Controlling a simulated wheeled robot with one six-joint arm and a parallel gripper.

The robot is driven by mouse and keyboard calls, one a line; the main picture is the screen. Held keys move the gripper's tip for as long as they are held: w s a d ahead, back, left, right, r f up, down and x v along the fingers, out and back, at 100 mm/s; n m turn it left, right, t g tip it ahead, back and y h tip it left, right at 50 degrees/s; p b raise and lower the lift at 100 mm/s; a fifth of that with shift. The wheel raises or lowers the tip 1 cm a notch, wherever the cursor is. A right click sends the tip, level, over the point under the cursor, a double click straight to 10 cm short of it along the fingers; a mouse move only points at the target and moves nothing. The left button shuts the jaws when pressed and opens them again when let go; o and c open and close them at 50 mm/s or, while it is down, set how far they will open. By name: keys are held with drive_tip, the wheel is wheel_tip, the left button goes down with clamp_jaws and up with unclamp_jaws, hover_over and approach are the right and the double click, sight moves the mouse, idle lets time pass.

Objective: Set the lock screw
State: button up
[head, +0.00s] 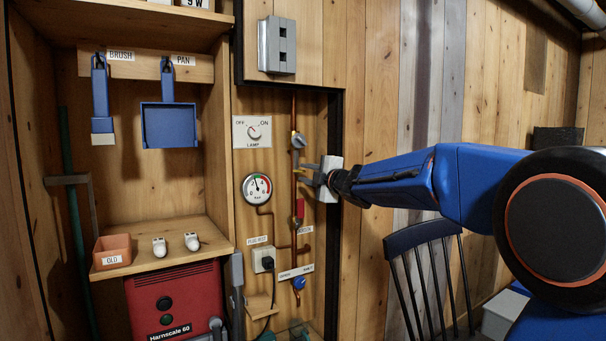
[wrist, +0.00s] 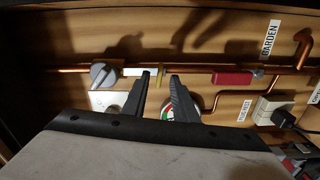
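A blue round knob (head: 299,283) sits low on the wall panel under a small white label strip (head: 296,271). I cannot read the strip, and cannot tell for sure whether this knob is the lock screw. My gripper (head: 302,173) is open in front of the copper pipe, below a grey valve knob (head: 298,141) and above a red handle (head: 300,209). There the grey valve knob (wrist: 103,74) is left of the fingers and the red handle (wrist: 232,78) right. The blue knob is not visible there.
A pressure gauge (head: 257,188), a lamp switch (head: 252,131) and a socket with a black plug (head: 264,261) are left of the pipe. A grey box (head: 277,46) is above. A dark chair (head: 430,265) stands right, below my arm.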

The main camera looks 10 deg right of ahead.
sight(299, 171)
drive_tip(key=shift+x, duration=1.2)
clamp_jaws()
drive_tip(key=shift+m, duration=0.3)
drive_tip(key=m, duration=1.2)
drive_tip(key=shift+m, duration=0.4)
drive_tip(key=shift+f, duration=0.1)
